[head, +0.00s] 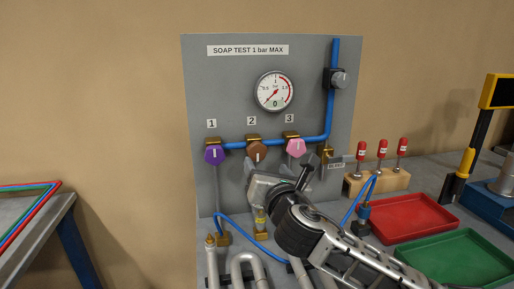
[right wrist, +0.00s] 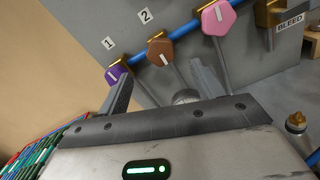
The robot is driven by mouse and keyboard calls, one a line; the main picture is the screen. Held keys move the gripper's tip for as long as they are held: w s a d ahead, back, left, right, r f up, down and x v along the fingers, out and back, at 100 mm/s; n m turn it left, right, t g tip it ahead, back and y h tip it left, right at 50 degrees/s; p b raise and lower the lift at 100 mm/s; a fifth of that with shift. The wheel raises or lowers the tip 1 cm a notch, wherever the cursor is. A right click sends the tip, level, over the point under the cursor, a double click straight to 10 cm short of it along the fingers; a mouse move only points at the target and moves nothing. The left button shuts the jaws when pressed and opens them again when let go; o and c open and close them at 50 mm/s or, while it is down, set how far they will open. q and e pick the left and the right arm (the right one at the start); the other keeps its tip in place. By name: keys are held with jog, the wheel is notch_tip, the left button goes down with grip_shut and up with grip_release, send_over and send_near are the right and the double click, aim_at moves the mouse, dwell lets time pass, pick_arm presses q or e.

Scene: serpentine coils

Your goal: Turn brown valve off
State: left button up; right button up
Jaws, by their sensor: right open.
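The brown valve knob (head: 257,151) is under label 2 on the grey panel, on the blue pipe. It carries a short white mark that looks near vertical. In the right wrist view the brown knob (right wrist: 160,52) lies ahead, above the gap between the fingers. My right gripper (head: 280,170) is open and empty, just below and in front of the knob; its fingers (right wrist: 163,85) look apart from it. My left gripper is not in view.
A purple knob (head: 214,153) is left of the brown one and a pink knob (head: 296,146) right of it. A gauge (head: 275,91) sits above. A red tray (head: 411,217) and a green tray (head: 456,260) lie at right. Blue hoses and grey coils stand below the panel.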

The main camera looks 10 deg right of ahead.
aim_at(258, 152)
jog(key=w+p, duration=0.1)
jog(key=w, duration=0.9)
jog(key=shift+w+f, duration=0.1)
jog(key=shift+w, duration=0.2)
jog(key=c, duration=1)
